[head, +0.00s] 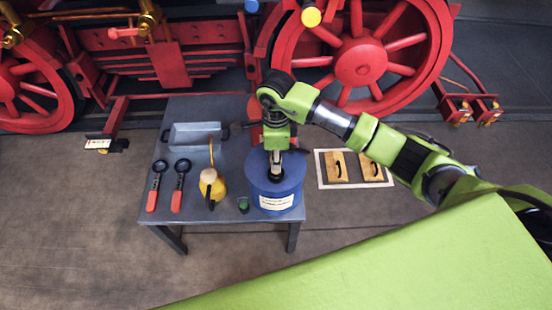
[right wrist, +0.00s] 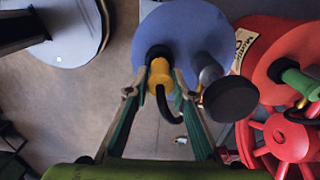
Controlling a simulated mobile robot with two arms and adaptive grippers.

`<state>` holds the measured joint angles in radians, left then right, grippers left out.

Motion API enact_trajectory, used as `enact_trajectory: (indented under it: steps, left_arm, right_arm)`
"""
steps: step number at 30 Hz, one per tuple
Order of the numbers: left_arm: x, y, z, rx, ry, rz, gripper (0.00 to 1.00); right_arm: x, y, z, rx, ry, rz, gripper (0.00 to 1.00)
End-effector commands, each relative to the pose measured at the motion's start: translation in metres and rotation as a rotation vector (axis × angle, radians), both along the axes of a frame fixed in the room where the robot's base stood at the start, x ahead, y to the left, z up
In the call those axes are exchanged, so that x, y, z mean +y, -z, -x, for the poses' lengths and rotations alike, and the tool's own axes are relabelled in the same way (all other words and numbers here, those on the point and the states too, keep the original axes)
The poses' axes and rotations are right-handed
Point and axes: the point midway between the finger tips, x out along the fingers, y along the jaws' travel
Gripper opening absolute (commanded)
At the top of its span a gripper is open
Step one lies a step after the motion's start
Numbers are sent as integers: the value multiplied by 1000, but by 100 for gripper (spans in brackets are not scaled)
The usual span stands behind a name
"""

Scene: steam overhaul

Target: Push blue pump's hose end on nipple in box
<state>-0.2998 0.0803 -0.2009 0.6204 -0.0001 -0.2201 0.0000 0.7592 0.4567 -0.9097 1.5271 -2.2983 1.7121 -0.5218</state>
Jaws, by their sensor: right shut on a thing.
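The blue pump (head: 278,185) is a blue drum with a white label, standing on the right part of the grey table. My right gripper (head: 276,172) is above its lid. In the right wrist view, the fingers of this gripper (right wrist: 158,78) are shut on a yellow sleeve (right wrist: 160,72), which appears to be the hose end. A black hose (right wrist: 163,103) curves out of it, and the blue lid (right wrist: 195,38) lies behind. A black round knob (right wrist: 231,99) is beside it. No nipple can be made out, and I cannot tell which box is meant. My left gripper is not in view.
A grey open tray (head: 193,141), two red-handled tools (head: 152,199), and a yellow can (head: 217,187) are on the table. Red locomotive wheels (head: 360,62) stand behind. Two wooden blocks (head: 337,167) lie right of the table.

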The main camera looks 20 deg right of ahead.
Motion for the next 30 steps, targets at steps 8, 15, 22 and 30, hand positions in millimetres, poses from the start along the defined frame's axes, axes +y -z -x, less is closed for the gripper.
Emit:
enact_trajectory:
  steps: [8,15,22,30]
  left_arm:
    - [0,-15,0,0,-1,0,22]
    - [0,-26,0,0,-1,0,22]
    - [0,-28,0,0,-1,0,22]
    - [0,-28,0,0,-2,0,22]
  right_arm:
    - [0,-23,0,0,0,0,0]
    - [0,-40,0,-1,0,0,0]
    - [0,-46,0,1,0,0,0]
    - [0,-45,0,1,0,0,0]
